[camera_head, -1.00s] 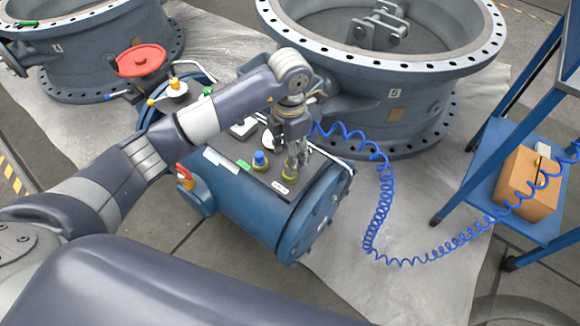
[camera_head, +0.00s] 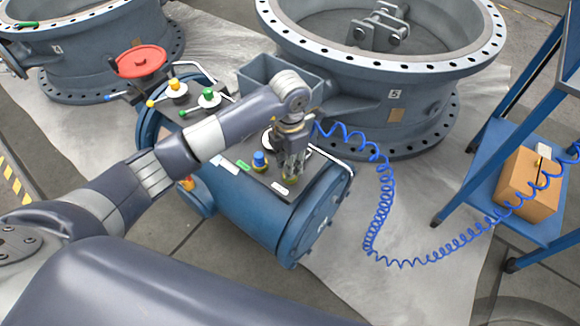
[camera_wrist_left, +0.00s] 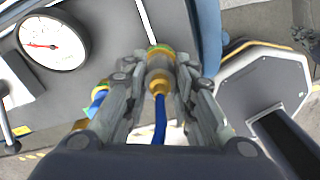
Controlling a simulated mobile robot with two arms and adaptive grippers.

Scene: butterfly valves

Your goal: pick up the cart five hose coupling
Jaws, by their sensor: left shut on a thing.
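The hose coupling (camera_wrist_left: 160,78) is metal with a yellow-green collar and a yellow end where a blue hose joins. It stands at the near right end of the dark panel on the blue tank cart (camera_head: 245,205); its yellow-green base (camera_head: 291,179) shows below my fingers in the head view. My left gripper (camera_head: 292,165) is shut on this coupling from above, with a finger on each side in the left wrist view (camera_wrist_left: 161,85). The fingers hide most of the coupling in the head view. I cannot tell if it is lifted off its seat. My right gripper is not in view.
A blue-topped fitting (camera_head: 259,160) stands close left of the gripper. A round gauge (camera_wrist_left: 52,42) sits on the panel. A coiled blue hose (camera_head: 385,210) hangs toward the blue trolley (camera_head: 535,225). The large valve marked 5 (camera_head: 420,105) stands behind the cart.

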